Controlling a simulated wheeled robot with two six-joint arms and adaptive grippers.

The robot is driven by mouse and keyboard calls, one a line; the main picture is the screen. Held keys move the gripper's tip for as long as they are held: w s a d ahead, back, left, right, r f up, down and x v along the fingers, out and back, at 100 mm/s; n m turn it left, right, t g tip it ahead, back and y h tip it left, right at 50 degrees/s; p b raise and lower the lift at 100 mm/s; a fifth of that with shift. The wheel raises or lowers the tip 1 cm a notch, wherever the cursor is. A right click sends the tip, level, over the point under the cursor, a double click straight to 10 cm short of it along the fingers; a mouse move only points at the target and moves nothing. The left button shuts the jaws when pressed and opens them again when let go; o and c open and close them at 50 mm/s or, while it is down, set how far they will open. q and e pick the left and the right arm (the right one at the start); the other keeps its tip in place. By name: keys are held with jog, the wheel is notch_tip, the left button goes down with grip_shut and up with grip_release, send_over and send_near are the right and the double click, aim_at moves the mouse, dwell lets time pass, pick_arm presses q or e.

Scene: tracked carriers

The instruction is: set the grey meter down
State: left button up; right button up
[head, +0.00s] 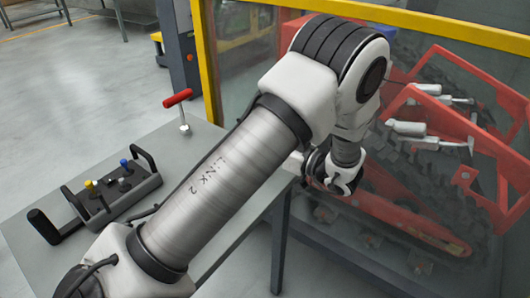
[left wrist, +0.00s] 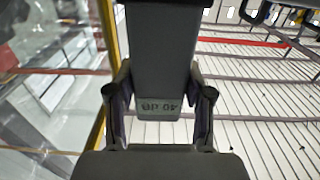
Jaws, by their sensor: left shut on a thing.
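The grey meter (left wrist: 163,55) fills the upper middle of the left wrist view, its "40 dB" label reading upside down. My left gripper (left wrist: 161,105) is shut on it, one finger on each side. In the head view my left arm crosses the picture from the lower left. Its wrist end is beside the glass panel, near the right edge of the grey table (head: 235,240). The meter and the fingertips cannot be made out there, hidden by the arm. My right gripper is not in view.
A control box with levers (head: 110,192) lies on the table's left part. A red T-handle (head: 178,98) stands at its back. A yellow-framed glass panel (head: 250,70) encloses red tracked carriers (head: 420,215) at the right. Some table top between box and arm is bare.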

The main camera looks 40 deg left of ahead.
pick_arm(q)
notch_tip(320, 180, down, 2)
jog(key=shift+f+b, duration=0.1)
jog(key=shift+b, duration=0.25)
jog(key=shift+w, duration=0.1)
jog(key=o, duration=1.3)
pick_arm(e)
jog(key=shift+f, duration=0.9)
pick_arm(q)
jog(key=shift+r+p, duration=0.3)
jog(key=d+p, duration=0.8)
jog(key=w+d+p, duration=0.1)
jog(key=d+p, duration=0.3)
jog(key=p, duration=0.1)
jog(key=shift+w+f, duration=0.1)
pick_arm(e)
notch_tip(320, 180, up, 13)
